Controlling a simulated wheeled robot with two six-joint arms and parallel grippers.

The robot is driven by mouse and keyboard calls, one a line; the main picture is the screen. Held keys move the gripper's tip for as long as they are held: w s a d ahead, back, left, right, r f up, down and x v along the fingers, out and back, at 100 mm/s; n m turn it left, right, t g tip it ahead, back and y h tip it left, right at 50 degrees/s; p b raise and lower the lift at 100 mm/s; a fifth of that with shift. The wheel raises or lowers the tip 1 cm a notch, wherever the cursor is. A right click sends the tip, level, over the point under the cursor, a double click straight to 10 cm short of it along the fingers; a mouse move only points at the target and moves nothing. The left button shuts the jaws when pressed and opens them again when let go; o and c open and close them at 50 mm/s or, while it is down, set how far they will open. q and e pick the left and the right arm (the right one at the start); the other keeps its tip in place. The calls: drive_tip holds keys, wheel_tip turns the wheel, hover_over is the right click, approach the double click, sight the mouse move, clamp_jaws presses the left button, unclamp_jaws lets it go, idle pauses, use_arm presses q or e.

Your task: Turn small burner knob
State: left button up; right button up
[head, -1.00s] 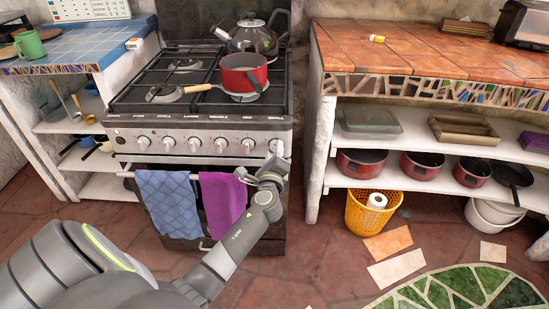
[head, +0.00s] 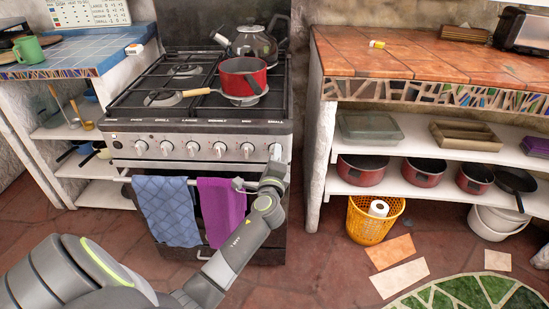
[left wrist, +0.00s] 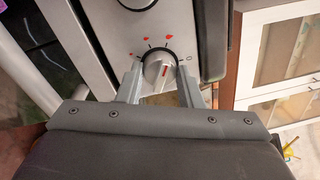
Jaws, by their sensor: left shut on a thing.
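The stove (head: 205,125) has a row of several silver knobs on its front panel. My left gripper (head: 276,158) is at the far right knob, and its arm comes up from below. In the left wrist view the round grey knob (left wrist: 156,75) with a red line sits between the two fingers of my left gripper (left wrist: 160,78). The fingers are closed on its sides. Small red flame marks show on the panel around the knob. In the head view the gripper and wrist partly cover this knob. My right gripper does not show.
A red pot (head: 243,77) and a kettle (head: 252,40) stand on the burners. A blue towel (head: 167,210) and a purple towel (head: 221,208) hang on the oven rail beside my arm. A yellow basket (head: 371,224) stands on the floor at right.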

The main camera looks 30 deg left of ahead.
use_arm(q)
drive_tip(key=o, duration=1)
drive_tip(key=shift+v, duration=8.7)
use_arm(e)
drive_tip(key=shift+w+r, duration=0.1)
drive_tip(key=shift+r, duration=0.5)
use_arm(q)
clamp_jaws()
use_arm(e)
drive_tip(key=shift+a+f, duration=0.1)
